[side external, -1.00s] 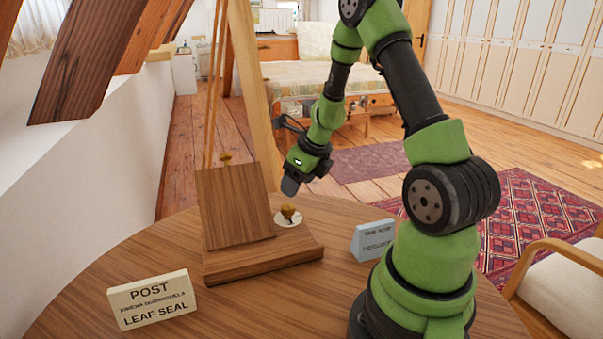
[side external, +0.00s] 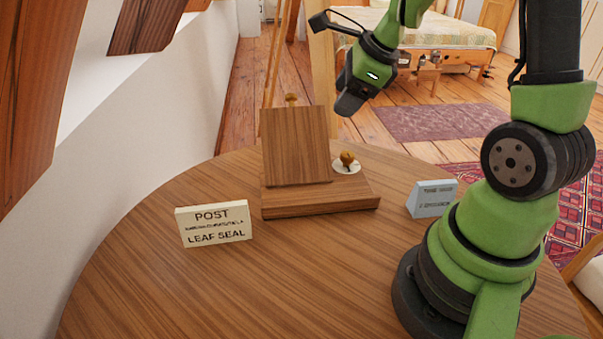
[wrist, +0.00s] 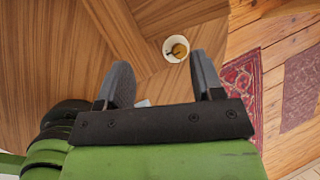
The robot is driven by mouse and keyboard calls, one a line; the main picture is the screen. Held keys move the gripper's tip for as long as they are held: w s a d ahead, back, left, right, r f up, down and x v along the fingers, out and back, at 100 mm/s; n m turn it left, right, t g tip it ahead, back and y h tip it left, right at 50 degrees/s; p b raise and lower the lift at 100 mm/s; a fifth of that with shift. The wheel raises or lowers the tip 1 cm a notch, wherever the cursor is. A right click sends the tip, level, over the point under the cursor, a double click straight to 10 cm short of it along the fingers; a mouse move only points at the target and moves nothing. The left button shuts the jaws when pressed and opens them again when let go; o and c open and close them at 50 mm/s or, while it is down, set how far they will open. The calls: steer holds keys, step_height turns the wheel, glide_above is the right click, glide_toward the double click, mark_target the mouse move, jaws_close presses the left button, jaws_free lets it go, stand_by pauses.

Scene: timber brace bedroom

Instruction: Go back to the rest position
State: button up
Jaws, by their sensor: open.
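My gripper (side external: 347,104) is open and hangs in the air above the wooden stand on the round table. In the wrist view, the two fingers of my gripper (wrist: 160,72) are spread apart with nothing between them. Below it, a small brown knobbed piece, perhaps a seal (side external: 347,158), stands on a white round pad (side external: 340,168) on the stand's base. It also shows beyond the fingertips in the wrist view (wrist: 179,50).
The wooden stand (side external: 296,145) has an upright slanted board with another brown knob (side external: 291,98) behind it. A cream sign (side external: 214,224) reads POST and LEAF SEAL. A blue-grey sign (side external: 432,199) stands near my base. The table's front left (side external: 190,290) is clear.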

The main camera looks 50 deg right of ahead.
steer(key=s+a+r+n+t+y, duration=0.1)
steer(key=s+a+r+n, duration=0.4)
steer(key=a+r+n, duration=0.6)
steer(key=s+a+n, duration=0.4)
steer(key=s+n, duration=0.4)
steer(key=n, duration=0.6)
steer(key=shift+s+f+y, duration=0.15)
steer(key=shift+s+y, duration=0.15)
